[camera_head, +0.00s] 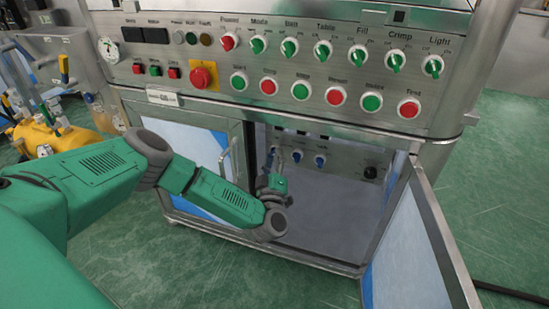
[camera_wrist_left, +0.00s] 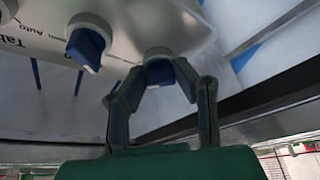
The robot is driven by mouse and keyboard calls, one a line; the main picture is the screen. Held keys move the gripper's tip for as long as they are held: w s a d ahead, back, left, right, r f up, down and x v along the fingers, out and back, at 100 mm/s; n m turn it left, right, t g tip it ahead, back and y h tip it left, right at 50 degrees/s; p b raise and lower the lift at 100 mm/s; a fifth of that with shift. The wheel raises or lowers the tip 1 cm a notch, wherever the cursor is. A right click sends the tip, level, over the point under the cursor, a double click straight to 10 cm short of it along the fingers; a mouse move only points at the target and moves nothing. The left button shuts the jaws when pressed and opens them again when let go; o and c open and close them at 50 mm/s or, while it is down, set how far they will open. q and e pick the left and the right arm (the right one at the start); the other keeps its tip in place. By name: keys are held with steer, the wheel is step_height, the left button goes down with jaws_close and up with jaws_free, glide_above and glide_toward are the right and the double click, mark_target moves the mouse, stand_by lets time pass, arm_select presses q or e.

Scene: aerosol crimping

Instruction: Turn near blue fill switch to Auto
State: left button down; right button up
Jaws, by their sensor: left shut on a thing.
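A blue-handled switch (camera_wrist_left: 160,72) on a round pale base shows in the left wrist view, between the fingertips of my left gripper (camera_wrist_left: 157,82). The fingers close on its handle from both sides. A second blue switch (camera_wrist_left: 86,48) is to its left, apart from the gripper, near lettering that begins "Tab". In the head view, my left gripper (camera_head: 277,163) reaches into the open cabinet at the inner panel (camera_head: 340,160). Blue switches (camera_head: 320,160) show there to the right of the gripper, and the gripped one is mostly hidden. My right gripper is not in view.
Above the opening is the main panel (camera_head: 300,60) with several green and red knobs and buttons and a red emergency button (camera_head: 203,76). An open door (camera_head: 412,255) stands at the right of the opening. A closed door (camera_head: 205,150) is at the left. The cabinet floor (camera_head: 325,208) is clear.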

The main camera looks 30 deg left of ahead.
arm_select(q)
steer(key=n, duration=0.2)
steer(key=g, duration=0.1)
steer(key=shift+w+a+r+n+y+p, duration=0.1)
steer(key=shift+a+r+n+y+p, duration=0.2)
steer(key=shift+n+y, duration=0.1)
steer(key=shift+r+n+g, duration=0.1)
steer(key=shift+n+g, duration=0.4)
steer(key=shift+n, duration=0.5)
steer(key=n+g+p, duration=0.1)
steer(key=n, duration=0.1)
steer(key=n+g+p, duration=0.1)
steer(key=n, duration=0.2)
steer(key=shift+r+n, duration=0.1)
steer(key=shift+n, duration=0.2)
steer(key=n+g+h+p, duration=0.1)
steer(key=n+h, duration=0.1)
steer(key=n, duration=0.1)
steer(key=shift+n, duration=0.3)
steer(key=shift+a+n+h+p, duration=0.1)
steer(key=shift+n+h+p, duration=0.2)
steer(key=shift+n+h, duration=0.75)
steer(key=shift+s+n, duration=0.2)
steer(key=shift+n, duration=0.35)
steer(key=shift+f+g+y, duration=0.2)
steer(key=shift+g+y, duration=0.05)
steer(key=shift+g, duration=0.05)
